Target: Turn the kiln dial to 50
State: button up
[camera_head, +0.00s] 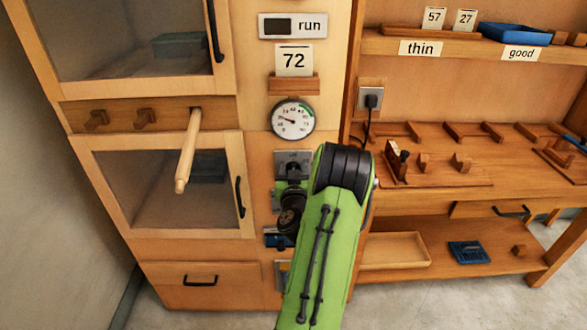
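A round white gauge (293,119) with small numbers, a green arc at its upper right and a dark needle pointing left is on the wooden cabinet's narrow right panel. Its numbers are too small to read surely. Below it is a grey plate (292,157) with a dark part on it, partly covered by my arm; I cannot tell whether this is the kiln dial. My gripper (291,188) is in front of the panel just below this plate, largely hidden by my green and black arm. Its fingers cannot be made out, nor whether it touches anything.
A card reading 72 (294,60) and a "run" sign (293,26) are above the gauge. A wooden rod (188,150) sticks out from the cabinet at left. A plug in a socket (371,98) and a workbench (450,196) with wooden pieces are at right.

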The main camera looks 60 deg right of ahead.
jog(key=c, duration=0.6)
jog(key=shift+c, duration=0.2)
jog(key=shift+m, duration=0.3)
jog(key=m, duration=0.2)
jog(key=m+b, duration=0.1)
jog(key=s+m, duration=0.1)
jog(key=m, duration=0.1)
jog(key=shift+d+f+m, duration=0.15)
jog(key=shift+d+m, duration=0.1)
jog(key=shift+m, duration=0.05)
jog(key=m, duration=0.1)
jog(key=m+b, duration=0.1)
jog(key=m, duration=0.3)
jog(key=shift+s+d+f, duration=0.15)
jog(key=shift+s+f, duration=0.1)
jog(key=shift+f, duration=0.1)
notch_tip(320, 180, down, 2)
jog(key=m+b, duration=0.1)
jog(key=m, duration=1.1)
jog(key=shift+m, duration=0.4)
